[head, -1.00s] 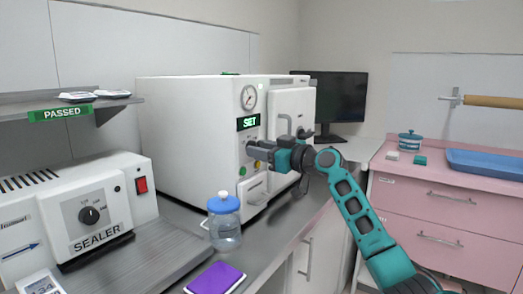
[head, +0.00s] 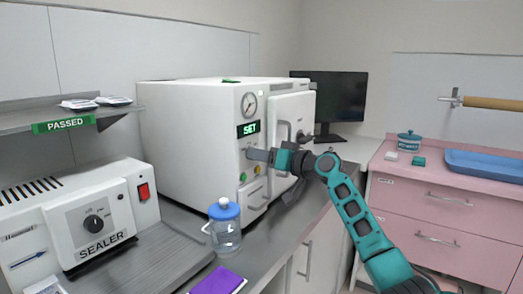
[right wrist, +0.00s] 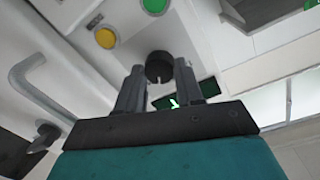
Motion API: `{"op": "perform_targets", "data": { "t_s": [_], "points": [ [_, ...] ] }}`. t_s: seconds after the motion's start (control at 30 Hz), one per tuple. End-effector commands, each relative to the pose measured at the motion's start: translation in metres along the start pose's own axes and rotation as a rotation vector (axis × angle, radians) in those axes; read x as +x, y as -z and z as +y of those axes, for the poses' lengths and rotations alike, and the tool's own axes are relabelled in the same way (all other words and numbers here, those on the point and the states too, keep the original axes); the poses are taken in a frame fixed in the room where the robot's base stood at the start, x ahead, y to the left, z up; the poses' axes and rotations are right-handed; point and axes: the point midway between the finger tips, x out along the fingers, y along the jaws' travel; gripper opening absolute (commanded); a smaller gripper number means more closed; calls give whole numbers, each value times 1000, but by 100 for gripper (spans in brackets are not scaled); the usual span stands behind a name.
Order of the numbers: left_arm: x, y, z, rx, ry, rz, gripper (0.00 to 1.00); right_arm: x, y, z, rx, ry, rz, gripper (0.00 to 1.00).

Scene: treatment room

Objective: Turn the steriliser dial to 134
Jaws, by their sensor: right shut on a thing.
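The steriliser (head: 190,130) is a white box on the counter with a green SET display (head: 249,129) and a round gauge above it. Its black dial (right wrist: 158,67) sits between the fingertips in the right wrist view, with a pale mark on its rim toward the green display. The dial is mostly hidden in the head view. My right gripper (head: 254,154) reaches the panel below the display; it also shows in the right wrist view (right wrist: 158,80), shut on the dial. I cannot read any numbers around the dial. My left gripper is not in view.
Green and yellow buttons (right wrist: 105,38) lie close to the dial. The steriliser's door handle (head: 283,147) is right of the gripper. A blue-lidded jar (head: 225,235), a purple pad (head: 218,281) and the sealer (head: 85,220) stand in front on the counter.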

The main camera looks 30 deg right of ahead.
Motion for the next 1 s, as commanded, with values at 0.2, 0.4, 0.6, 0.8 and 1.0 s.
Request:
{"op": "perform_targets", "data": {
  "t_s": [0.2,0.4,0.6,0.8,1.0],
  "points": [
    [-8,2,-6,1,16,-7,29,0,2,-1,165,2,-14,6],
    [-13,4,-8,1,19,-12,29,0,2,0,268,2,-20,6],
    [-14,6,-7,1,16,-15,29,0,1,1,324,3,-24,6],
    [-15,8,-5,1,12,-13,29,0,1,1,341,3,-25,6],
    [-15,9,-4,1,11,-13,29,0,0,1,343,3,-25,6]
  ]
}}
